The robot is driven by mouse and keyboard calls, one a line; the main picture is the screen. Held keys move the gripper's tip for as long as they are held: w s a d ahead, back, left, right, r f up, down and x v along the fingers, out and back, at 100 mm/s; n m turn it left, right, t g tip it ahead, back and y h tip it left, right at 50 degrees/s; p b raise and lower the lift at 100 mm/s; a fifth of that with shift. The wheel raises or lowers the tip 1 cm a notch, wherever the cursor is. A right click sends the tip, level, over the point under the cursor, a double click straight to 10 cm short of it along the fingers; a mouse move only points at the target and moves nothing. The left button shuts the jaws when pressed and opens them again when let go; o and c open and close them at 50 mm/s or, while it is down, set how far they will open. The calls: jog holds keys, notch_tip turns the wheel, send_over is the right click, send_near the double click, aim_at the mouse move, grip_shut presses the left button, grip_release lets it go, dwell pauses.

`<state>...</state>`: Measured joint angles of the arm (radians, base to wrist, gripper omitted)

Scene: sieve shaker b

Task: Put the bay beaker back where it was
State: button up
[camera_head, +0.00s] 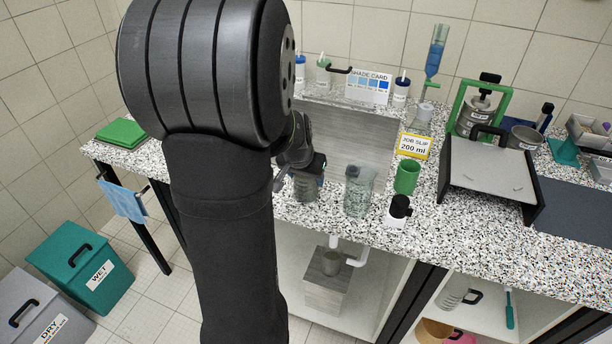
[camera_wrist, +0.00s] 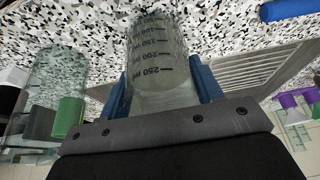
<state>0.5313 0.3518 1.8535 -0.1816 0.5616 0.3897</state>
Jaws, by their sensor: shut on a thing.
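My gripper (camera_head: 308,170) is shut on a clear graduated beaker (camera_head: 306,189), low over the speckled bench near its front edge. In the wrist view, the blue fingers of my gripper (camera_wrist: 163,88) stand on both sides of the beaker (camera_wrist: 160,58), whose marks include 250 ml. I cannot tell whether its base touches the bench. Below the bench is an open bay (camera_head: 385,290) with a grey block (camera_head: 325,292), a small grey cup (camera_head: 331,262) on it and a white pipe (camera_head: 354,256) beside it.
A larger clear vessel (camera_head: 359,194), a green cup (camera_head: 407,177) and a black-capped bottle (camera_head: 398,211) stand close on the right. A grey ridged panel (camera_head: 365,135) lies behind. The job slip (camera_head: 413,146) reads 200 ml. My arm hides the bench's left middle.

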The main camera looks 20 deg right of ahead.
jog(key=shift+f, duration=0.15)
jog(key=o, duration=1.3)
jog(key=v, duration=1.2)
